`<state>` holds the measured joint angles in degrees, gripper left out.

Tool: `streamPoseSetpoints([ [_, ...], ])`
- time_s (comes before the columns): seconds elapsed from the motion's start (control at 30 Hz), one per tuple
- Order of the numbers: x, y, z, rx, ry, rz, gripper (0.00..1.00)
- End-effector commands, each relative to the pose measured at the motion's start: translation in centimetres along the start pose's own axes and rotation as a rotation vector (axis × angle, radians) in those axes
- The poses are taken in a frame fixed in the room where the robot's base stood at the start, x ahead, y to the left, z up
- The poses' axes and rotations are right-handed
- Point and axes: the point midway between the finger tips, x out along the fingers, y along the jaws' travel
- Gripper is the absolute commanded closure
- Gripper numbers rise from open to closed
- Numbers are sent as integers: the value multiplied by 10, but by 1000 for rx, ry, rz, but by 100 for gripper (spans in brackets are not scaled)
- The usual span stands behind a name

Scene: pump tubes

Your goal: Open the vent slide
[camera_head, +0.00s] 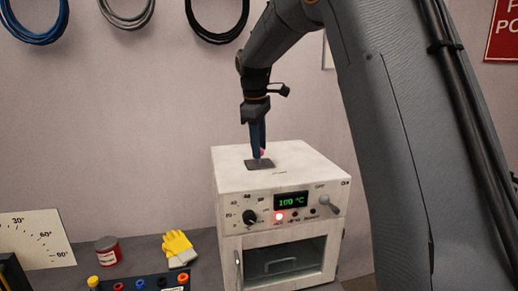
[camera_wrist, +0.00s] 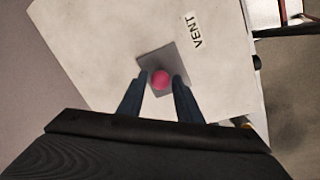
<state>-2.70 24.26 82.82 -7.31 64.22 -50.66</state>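The vent slide shows as a grey plate (camera_wrist: 156,63) with a round pink knob (camera_wrist: 160,80), on top of a white oven-like box (camera_head: 232,179). The word VENT is printed beside the plate in the wrist view. The plate also shows in the head view (camera_head: 259,165), with a bit of the pink knob between my fingers. My gripper (camera_head: 258,155) points straight down over the plate. In the wrist view its two fingers (camera_wrist: 159,80) stand on either side of the knob, with small gaps visible. Whether the fingertips touch the plate cannot be told.
The box front has a green display (camera_head: 291,200) reading about 100 °C, a lit red lamp, a dial (camera_head: 250,217) and a toggle switch. Yellow gloves (camera_head: 177,246), a red can (camera_head: 107,250) and a socket panel (camera_head: 140,283) lie to the left.

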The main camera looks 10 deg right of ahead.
Motion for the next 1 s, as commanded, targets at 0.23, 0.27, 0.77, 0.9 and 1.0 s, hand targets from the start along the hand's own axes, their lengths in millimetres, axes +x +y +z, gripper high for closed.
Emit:
streamPoseSetpoints([
  [0.23,21,-1,-1,-2,1,0,68],
  [0.27,22,-1,-1,-2,1,0,68],
  [0.77,24,-1,-2,-4,1,0,100],
  [0.9,23,-2,-2,-6,2,0,100],
  [1.0,23,-1,-3,-23,4,0,100],
])
